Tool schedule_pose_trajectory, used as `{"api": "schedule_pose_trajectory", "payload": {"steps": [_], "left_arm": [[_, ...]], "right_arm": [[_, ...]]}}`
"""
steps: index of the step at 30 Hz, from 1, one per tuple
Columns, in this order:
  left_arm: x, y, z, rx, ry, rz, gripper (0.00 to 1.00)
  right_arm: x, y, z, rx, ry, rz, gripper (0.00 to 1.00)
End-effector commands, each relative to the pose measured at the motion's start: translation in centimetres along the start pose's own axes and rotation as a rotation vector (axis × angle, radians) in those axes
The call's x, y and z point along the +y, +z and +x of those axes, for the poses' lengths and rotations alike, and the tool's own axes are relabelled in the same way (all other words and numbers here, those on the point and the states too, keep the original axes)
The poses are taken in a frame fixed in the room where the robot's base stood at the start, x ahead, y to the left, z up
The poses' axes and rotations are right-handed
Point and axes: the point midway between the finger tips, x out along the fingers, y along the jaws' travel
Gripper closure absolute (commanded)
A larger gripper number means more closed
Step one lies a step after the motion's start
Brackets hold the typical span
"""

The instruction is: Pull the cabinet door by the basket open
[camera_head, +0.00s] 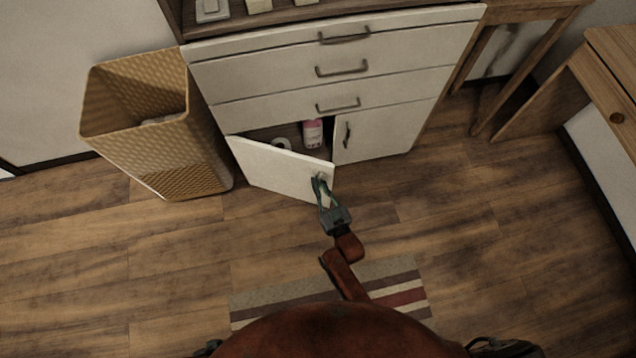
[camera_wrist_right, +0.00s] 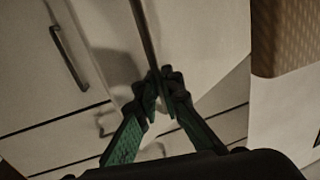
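The white cabinet door (camera_head: 275,168) beside the basket (camera_head: 150,125) stands partly open, swung out from its left side. Its free edge is to the right, away from the basket. My right gripper (camera_head: 319,182) is at the front of the door near this free edge. In the wrist view the fingers (camera_wrist_right: 163,95) are close together at the door's edge (camera_wrist_right: 146,40), closed around its handle, which they mostly hide. The door's face (camera_wrist_right: 200,45) also shows there. My left gripper is not in view.
The closed right door (camera_head: 385,130) and several drawers (camera_head: 335,70) adjoin. A striped rug (camera_head: 270,298) lies in front. The wooden floor (camera_head: 480,230) to the right is clear.

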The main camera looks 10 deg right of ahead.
Motion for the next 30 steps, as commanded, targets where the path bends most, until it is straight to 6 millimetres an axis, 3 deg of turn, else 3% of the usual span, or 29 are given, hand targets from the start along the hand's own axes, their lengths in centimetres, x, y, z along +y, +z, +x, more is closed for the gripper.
{"api": "schedule_pose_trajectory", "payload": {"steps": [14, 24, 30], "left_arm": [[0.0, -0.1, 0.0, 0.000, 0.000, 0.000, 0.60], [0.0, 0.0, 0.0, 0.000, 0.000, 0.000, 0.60], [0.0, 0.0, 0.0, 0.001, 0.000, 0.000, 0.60]], "right_arm": [[0.0, 0.1, -0.5, -0.003, -0.001, 0.000, 0.87], [0.0, 0.1, -5.7, -0.003, 0.000, -0.001, 0.87], [0.0, 0.1, -7.4, -0.002, -0.001, 0.000, 0.87]]}}
